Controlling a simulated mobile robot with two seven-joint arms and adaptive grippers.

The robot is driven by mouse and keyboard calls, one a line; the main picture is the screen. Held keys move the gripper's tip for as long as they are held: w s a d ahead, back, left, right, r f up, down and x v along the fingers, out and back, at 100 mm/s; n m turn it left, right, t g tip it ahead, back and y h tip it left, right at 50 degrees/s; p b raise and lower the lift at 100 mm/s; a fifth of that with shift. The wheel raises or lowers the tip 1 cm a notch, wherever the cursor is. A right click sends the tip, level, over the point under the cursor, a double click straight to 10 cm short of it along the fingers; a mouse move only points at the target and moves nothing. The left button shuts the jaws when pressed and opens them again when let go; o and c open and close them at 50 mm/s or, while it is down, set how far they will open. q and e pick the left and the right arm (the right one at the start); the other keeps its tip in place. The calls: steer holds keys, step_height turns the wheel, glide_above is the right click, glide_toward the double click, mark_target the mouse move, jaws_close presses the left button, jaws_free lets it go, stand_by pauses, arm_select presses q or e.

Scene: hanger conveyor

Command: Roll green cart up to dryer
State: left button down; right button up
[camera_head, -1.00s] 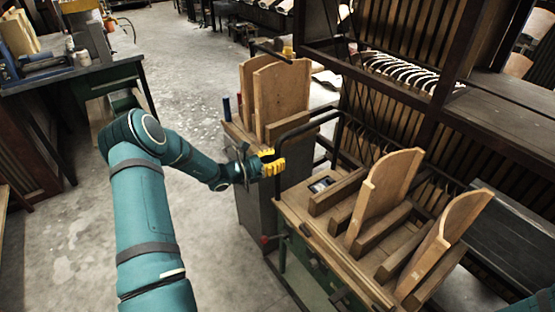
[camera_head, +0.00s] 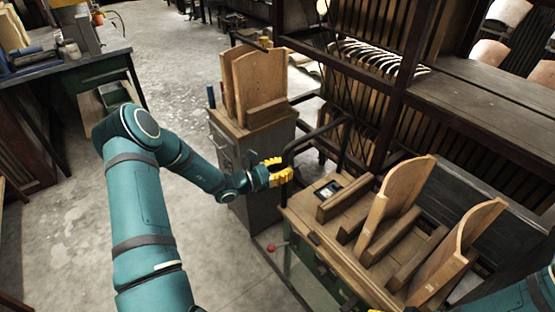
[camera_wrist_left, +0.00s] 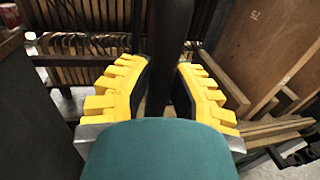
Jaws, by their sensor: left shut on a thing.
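The green cart (camera_head: 335,232) has a wooden slotted top holding upright curved boards, and part of its green body shows below. My left gripper (camera_head: 280,172), with yellow fingers, is shut on the cart's black handle (camera_head: 318,131) at its near left side. In the left wrist view the dark handle bar (camera_wrist_left: 169,60) runs between both yellow fingers. The tall dark slatted wooden structure (camera_head: 400,70) behind the cart may be the dryer; I cannot be sure.
A grey cabinet (camera_head: 230,170) with wooden boards on top stands just left of the cart. A workbench (camera_head: 80,72) is at the far left. A dark wooden bench top (camera_head: 490,90) lies behind right. Grey concrete floor (camera_head: 85,225) is open to the left.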

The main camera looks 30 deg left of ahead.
arm_select(q)
steer(key=shift+s+d+f+p, duration=0.1)
steer(key=shift+s+d+p, duration=0.2)
steer(key=shift+d, duration=0.5)
steer(key=shift+s+d+r+p, duration=0.1)
steer(key=shift+s+d, duration=0.25)
steer(key=shift+d, duration=0.45)
steer(key=shift+s+d+f+p, duration=0.15)
steer(key=shift+s+d, duration=0.2)
steer(key=shift+d, duration=0.45)
steer(key=shift+d, duration=0.1)
steer(key=c, duration=0.8)
jaws_free()
steer(key=shift+d, duration=0.15)
steer(key=shift+c, duration=0.2)
steer(key=shift+a, duration=0.25)
steer(key=v, duration=1.2)
steer(key=shift+d, duration=0.25)
